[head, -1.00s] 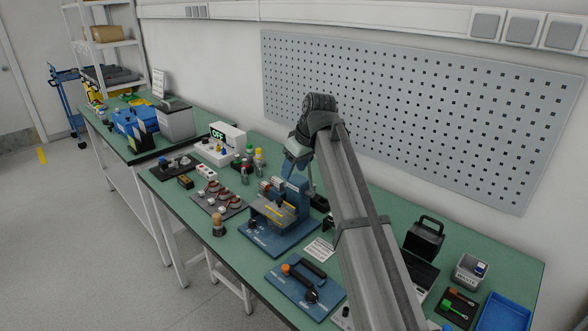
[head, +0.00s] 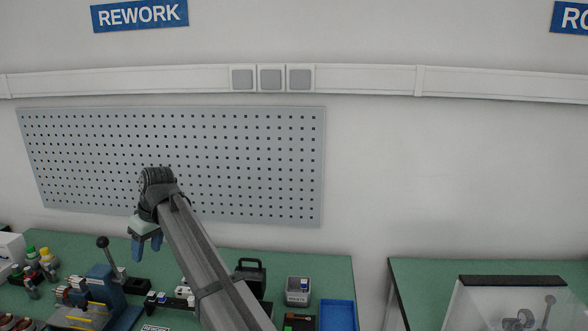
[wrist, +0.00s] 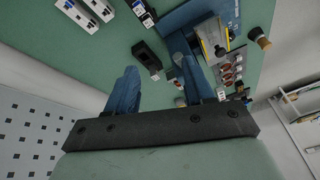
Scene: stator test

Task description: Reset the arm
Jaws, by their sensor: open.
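My arm reaches up and back over the green workbench (head: 335,272) in the head view. My gripper (head: 146,255) hangs at its far end, in front of the pegboard and above the bench. In the wrist view my gripper (wrist: 155,80) shows two blue fingers spread apart with nothing between them. Below it lie the bench top and a small black block (wrist: 147,57). The fingertips appear clear of these things.
A grey perforated pegboard (head: 250,150) is on the wall behind my arm. A blue press fixture (head: 100,290) stands at lower left. A black case (head: 250,272), a grey bin (head: 298,291) and a blue tray (head: 338,315) are right of my arm. A second bench (head: 420,270) stands farther right.

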